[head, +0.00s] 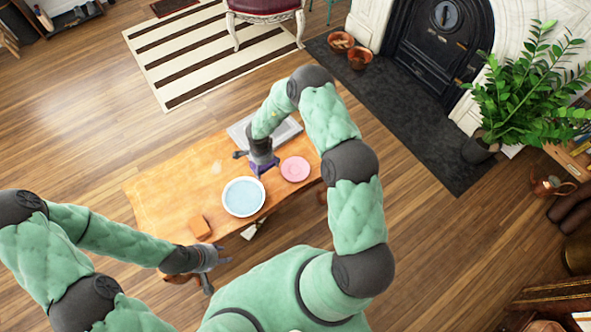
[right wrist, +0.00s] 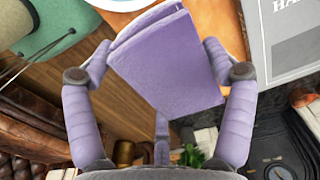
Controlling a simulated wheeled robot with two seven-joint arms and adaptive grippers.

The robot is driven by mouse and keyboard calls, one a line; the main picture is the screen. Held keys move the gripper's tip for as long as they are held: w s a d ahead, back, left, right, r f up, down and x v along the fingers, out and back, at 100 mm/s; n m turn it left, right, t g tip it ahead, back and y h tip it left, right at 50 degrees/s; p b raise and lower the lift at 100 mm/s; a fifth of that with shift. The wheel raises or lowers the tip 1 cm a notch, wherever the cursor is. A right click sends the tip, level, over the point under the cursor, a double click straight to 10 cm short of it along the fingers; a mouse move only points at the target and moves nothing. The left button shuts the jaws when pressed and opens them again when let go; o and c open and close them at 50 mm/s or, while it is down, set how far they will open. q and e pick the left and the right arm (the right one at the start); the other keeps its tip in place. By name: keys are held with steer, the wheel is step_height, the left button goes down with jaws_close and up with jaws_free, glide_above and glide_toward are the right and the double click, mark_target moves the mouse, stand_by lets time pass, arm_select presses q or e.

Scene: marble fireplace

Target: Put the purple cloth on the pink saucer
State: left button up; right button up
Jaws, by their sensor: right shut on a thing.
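The pink saucer (head: 295,169) lies bare on the right part of the wooden table in the head view. The purple cloth (head: 264,168) is just left of the saucer and apart from it, mostly hidden under my right gripper (head: 259,156). In the right wrist view the cloth (right wrist: 170,65) is a folded, flat lilac piece between the two fingers of my right gripper (right wrist: 160,74), which is shut on it. The saucer does not clearly show there. My left gripper (head: 214,270) is empty with its fingers apart, beyond the table's front edge.
A white-rimmed, light blue dish (head: 243,197) stands in front of the cloth on the wooden table (head: 160,185). An orange-brown block (head: 200,226) is near the front left edge. The table's left part is clear.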

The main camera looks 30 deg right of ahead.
steer(key=shift+w+d+f+m, duration=0.15)
steer(key=shift+d+f+m, duration=0.1)
steer(key=shift+f+m, duration=0.05)
steer(key=d+f+b, duration=0.3)
steer(key=d+f, duration=0.1)
steer(key=d, duration=0.4)
steer(key=b, duration=0.2)
glide_above(297, 172)
steer(key=f, duration=0.3)
steer(key=a+f, duration=0.1)
steer(key=f, duration=0.1)
steer(key=shift+d+f, duration=0.15)
steer(key=shift+d, duration=0.05)
steer(key=shift+d+f+b, duration=0.2)
steer(key=shift+f+b, duration=0.75)
steer(key=shift+f, duration=0.75)
steer(key=shift+f, duration=0.2)
steer(key=o, duration=1)
steer(key=shift+c, duration=0.2)
